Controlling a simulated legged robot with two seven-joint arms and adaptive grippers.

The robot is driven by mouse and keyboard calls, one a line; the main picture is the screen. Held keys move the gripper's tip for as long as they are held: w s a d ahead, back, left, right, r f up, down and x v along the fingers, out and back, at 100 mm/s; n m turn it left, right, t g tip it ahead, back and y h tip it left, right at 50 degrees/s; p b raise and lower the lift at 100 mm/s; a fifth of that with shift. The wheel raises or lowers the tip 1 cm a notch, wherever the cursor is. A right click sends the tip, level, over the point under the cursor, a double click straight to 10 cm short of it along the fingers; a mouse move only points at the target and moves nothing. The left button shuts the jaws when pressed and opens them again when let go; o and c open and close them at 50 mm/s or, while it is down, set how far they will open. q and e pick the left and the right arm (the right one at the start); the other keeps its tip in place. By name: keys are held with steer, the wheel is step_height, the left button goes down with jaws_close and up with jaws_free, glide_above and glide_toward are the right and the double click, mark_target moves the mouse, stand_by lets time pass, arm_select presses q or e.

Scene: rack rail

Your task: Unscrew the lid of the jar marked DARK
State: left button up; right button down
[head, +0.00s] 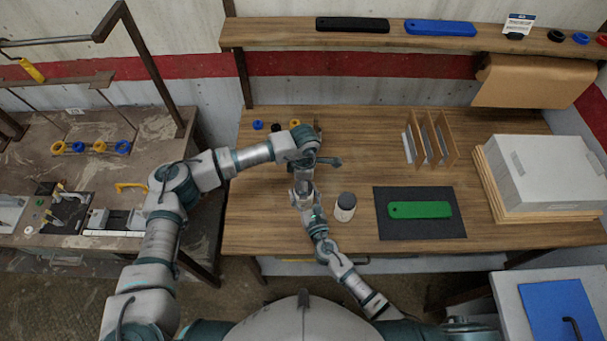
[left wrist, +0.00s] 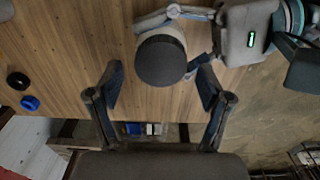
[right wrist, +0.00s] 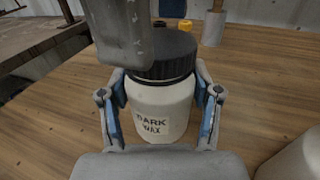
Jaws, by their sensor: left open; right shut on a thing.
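The jar marked DARK WAX (right wrist: 160,112) is a cream jar standing upright on the wooden bench in the right wrist view. Its ribbed black lid (right wrist: 172,60) is on it. My right gripper (right wrist: 160,96) is shut on the jar's body, one finger on each side. My left gripper (left wrist: 162,88) is open. In the left wrist view its fingers are apart, and the round lid top (left wrist: 161,62) shows just beyond and between them, not gripped. In the head view my arms hide the jar.
A second pale jar with a dark top (head: 345,207) stands close by on the right. A dark mat (head: 448,230) with a green bar (head: 420,210) lies farther right. Wooden dividers (head: 432,138) and a grey box (head: 545,170) stand beyond. Small coloured rings (head: 257,125) lie at the back left.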

arm_select(q)
steer(key=shift+f, duration=0.7)
steer(key=c, duration=1.2)
steer(key=shift+s, duration=0.1)
steer(key=shift+r, duration=0.2)
steer(key=shift+r, duration=1)
